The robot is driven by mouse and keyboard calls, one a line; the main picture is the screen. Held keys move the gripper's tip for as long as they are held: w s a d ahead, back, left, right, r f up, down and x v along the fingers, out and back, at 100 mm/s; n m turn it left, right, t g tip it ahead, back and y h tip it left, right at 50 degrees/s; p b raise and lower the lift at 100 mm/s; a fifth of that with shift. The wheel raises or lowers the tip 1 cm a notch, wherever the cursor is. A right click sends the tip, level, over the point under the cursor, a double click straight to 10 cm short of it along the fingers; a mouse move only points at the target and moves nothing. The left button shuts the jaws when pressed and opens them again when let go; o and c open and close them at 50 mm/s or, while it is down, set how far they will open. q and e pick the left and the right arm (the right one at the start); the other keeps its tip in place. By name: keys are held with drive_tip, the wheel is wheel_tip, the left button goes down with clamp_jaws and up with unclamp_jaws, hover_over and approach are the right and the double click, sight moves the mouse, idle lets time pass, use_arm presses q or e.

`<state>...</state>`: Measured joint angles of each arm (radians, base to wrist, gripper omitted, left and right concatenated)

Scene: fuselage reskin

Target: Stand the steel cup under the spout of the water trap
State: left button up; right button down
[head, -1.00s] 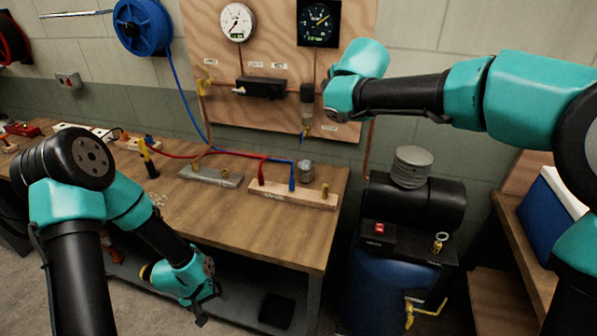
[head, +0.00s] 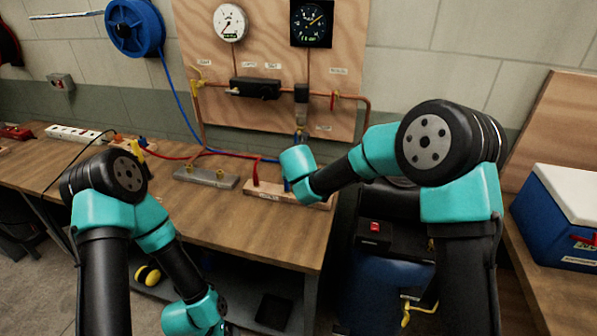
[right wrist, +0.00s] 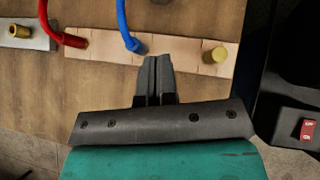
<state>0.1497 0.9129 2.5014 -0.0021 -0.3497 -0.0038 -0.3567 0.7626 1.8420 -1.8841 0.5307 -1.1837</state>
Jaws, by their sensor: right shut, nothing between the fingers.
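The water trap (head: 301,117) hangs low on the plywood board in the head view, with its lower end just above my right wrist. No steel cup can be made out now; in the earlier head frame a small metal cup stood at the back of the bench, behind the wooden block, where my right wrist now blocks the view. My right gripper (right wrist: 157,75) is shut and empty, pointing at the block near the blue hose plug. My left gripper (head: 221,328) is low in front of the bench, at the picture's bottom edge; its fingers are unclear.
The wooden block (right wrist: 185,52) carries red and blue hose plugs and a brass fitting (right wrist: 215,56). A grey metal block (head: 206,177) lies to its left. The compressor with its red switch (head: 375,227) stands right of the bench. The bench's front middle is clear.

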drive_tip(key=x, duration=1)
drive_tip(key=shift+s, duration=0.1)
drive_tip(key=w, duration=0.3)
drive_tip(key=shift+w, duration=0.6)
